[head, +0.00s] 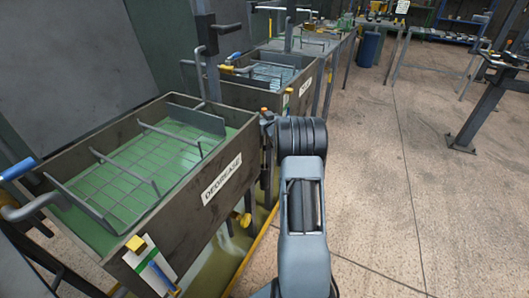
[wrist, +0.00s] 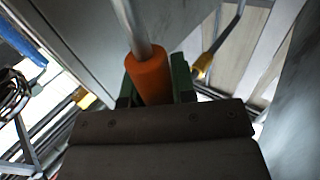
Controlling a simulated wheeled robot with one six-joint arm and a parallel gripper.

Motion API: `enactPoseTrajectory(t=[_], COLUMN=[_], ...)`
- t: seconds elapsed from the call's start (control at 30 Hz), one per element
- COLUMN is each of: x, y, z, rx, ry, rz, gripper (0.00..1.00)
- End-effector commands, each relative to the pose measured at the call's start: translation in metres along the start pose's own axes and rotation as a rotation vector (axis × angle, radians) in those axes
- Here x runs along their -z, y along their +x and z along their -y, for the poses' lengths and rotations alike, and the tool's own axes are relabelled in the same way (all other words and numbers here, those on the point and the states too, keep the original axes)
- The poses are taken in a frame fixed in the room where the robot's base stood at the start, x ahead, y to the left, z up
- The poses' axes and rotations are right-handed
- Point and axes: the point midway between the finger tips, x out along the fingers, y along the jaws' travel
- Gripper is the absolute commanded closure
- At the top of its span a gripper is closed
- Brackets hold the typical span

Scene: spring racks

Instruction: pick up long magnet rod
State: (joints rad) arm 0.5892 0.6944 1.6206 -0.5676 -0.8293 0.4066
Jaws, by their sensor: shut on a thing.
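The long magnet rod shows in the wrist view as a grey metal shaft with an orange grip (wrist: 149,79). The shaft runs up out of the top of the picture. The green fingers of my gripper (wrist: 155,88) are shut on the orange grip, one on each side. The lower end of the grip is hidden behind the gripper body. In the head view my arm reaches forward to the right of the tank labelled DEGREASE, and its wrist hides most of the gripper and rod.
The DEGREASE tank (head: 212,206) holds green liquid and a wire rack, with taps and a yellow knob on its front. A second labelled tank (head: 283,101) stands behind it. A grey post stand (head: 484,110) is at the right. The floor (head: 390,200) between is clear.

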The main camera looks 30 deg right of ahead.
Motion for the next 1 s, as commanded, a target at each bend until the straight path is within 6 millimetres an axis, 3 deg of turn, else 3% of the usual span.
enactPoseTrajectory(t=[0.27, 0.7, 1.0], x=[0.014, 0.116, 0.166], y=[0.0, 0.0, 0.0], z=[0.0, 0.0, 0.0], rx=[0.0, 0.0, 0.0], ry=[-0.001, -0.003, -0.001], rz=[-0.005, -0.006, -0.004], gripper=[1.0, 1.0, 1.0])
